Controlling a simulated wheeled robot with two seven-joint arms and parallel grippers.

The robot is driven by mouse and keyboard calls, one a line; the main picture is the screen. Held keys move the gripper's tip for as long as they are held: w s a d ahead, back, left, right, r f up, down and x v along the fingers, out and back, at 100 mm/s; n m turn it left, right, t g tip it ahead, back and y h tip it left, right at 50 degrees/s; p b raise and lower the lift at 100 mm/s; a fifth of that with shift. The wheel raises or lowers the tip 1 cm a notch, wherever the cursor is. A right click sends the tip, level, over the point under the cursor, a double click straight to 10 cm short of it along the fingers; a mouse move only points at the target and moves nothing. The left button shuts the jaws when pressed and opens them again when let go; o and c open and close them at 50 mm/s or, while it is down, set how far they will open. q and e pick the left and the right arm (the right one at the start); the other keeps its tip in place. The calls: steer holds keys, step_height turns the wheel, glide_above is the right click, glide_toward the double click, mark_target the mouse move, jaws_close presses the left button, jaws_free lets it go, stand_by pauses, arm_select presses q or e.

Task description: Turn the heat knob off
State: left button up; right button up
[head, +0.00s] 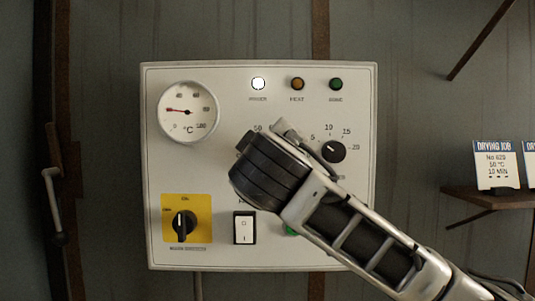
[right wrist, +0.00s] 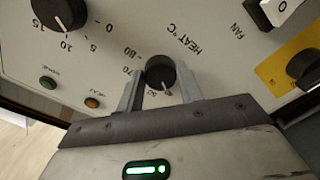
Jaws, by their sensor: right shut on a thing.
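The heat knob (right wrist: 160,73) is a round black knob on the control panel, beside the upside-down "HEAT °C" lettering in the right wrist view. A white pointer mark shows on its gripper-side edge, with 70 and 80 printed nearby. My right gripper (right wrist: 160,80) is shut on the knob, one finger on each side. In the head view my right arm comes in from the lower right, and its dark wrist hides the heat knob and most of its scale. My left gripper is not in view.
The white panel (head: 220,75) carries a dial thermometer (head: 188,112), a lit white lamp (head: 258,84), dim amber and green lamps, and a timer knob (head: 333,151). Below are a yellow-backed rotary switch (head: 182,224) and a white rocker switch (head: 244,228). A shelf with cards (head: 497,165) stands right.

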steer(key=shift+r+n+p, duration=0.1)
steer(key=shift+n+p, duration=1.3)
steer(key=shift+n, duration=2.5)
steer(key=o, duration=1)
